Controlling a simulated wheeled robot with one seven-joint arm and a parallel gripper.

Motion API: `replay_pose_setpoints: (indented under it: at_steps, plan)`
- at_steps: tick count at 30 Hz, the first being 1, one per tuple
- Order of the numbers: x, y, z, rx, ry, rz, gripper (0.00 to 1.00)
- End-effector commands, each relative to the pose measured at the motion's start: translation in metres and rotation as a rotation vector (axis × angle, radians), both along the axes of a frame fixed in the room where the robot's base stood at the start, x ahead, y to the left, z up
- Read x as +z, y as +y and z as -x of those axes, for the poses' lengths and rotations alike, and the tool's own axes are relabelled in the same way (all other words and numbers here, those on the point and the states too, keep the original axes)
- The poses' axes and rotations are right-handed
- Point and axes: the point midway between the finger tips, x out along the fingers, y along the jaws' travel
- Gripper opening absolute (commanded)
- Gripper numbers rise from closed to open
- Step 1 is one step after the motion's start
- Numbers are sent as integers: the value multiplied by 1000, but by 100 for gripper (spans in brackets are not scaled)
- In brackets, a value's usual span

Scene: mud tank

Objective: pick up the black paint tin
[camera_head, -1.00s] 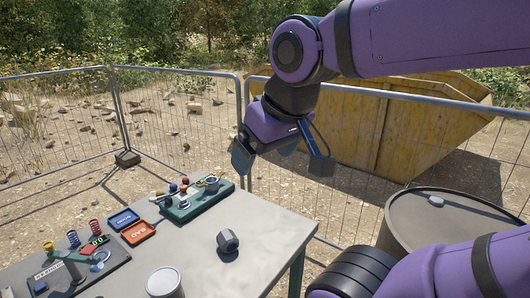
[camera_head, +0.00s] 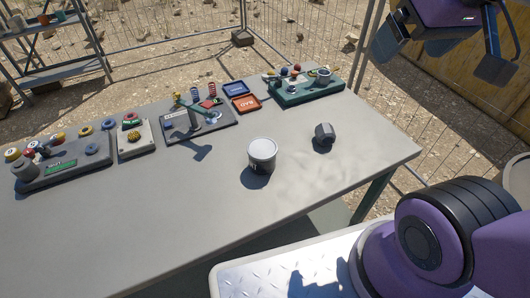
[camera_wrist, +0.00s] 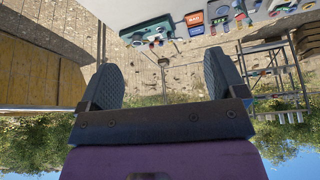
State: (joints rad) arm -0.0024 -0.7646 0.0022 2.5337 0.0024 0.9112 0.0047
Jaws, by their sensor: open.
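My gripper (camera_head: 444,58) is at the top right, raised beyond the table's right end, apart from both. It is open and empty; its two spread fingers also show in the wrist view (camera_wrist: 160,60).
The table (camera_head: 330,180) carries boards with small parts along its back: a green one (camera_head: 310,92), a dark one (camera_head: 200,125) and others at left. Blue (camera_head: 235,87) and orange (camera_head: 245,103) trays lie between. A shelf (camera_head: 60,72) stands behind. Mesh fencing surrounds; the table's front is mostly clear.

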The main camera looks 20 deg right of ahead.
Motion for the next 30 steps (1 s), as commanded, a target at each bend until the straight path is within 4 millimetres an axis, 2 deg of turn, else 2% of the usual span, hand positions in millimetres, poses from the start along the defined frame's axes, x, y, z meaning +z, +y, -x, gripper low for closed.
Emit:
replay_pose_setpoints:
  at_steps: [13, 14, 15, 18, 23, 30]
  plan:
    - [0, 0, 0, 0, 0, 0, 90]
    - [0, 0, 0, 0, 0, 0, 92]
    - [0, 0, 0, 0, 0, 0, 100]
    - [-1, 2, -5, 6, 9, -8, 100]
    - [-10, 10, -28, 32, 50, -49, 100]
    - [-39, 34, -80, 70, 146, -122, 100]
